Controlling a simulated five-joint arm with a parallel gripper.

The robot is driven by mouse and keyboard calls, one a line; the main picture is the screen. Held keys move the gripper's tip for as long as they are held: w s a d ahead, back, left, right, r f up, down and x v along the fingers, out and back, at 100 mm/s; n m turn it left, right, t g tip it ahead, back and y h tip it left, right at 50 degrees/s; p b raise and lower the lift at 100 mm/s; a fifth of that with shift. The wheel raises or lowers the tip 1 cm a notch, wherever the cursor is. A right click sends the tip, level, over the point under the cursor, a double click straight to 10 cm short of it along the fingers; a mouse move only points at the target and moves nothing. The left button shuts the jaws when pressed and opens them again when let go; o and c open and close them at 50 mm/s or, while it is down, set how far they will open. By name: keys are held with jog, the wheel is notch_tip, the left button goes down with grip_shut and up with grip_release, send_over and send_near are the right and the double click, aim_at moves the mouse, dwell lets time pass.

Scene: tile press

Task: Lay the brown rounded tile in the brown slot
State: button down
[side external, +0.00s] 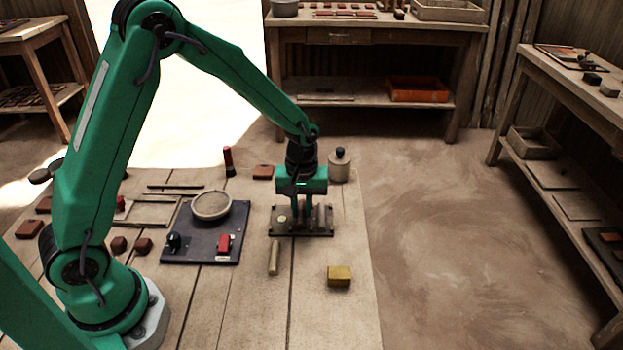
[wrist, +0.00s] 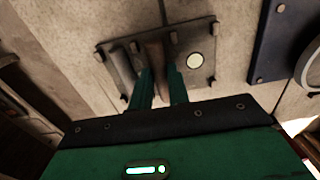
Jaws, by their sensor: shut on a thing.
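My gripper (side external: 305,222) reaches down over a dark plate (side external: 277,230) with small studs at its corners. In the wrist view its two green fingers (wrist: 158,78) are close together on a brown rounded piece (wrist: 155,57), which looks like the brown rounded tile. The piece stands at or just above the plate (wrist: 120,68); I cannot tell if it touches. A pale round disc (wrist: 194,60) lies on the plate beside the fingers. I cannot make out the brown slot; the fingers and piece cover part of the plate.
A tan bar (side external: 274,257) and yellow block (side external: 339,276) lie in front. A lidded jar (side external: 340,167) stands close behind to the right.

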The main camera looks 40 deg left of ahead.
aim_at(303, 212)
jog(key=shift+f, duration=0.4)
jog(key=shift+f, duration=0.1)
jog(key=c, duration=1.3)
grip_release()
jog(key=shift+c, duration=0.2)
notch_tip(303, 212, up, 12)
jog(key=shift+w, duration=0.15)
jog(key=shift+d+r, duration=0.1)
jog(key=shift+r, duration=0.15)
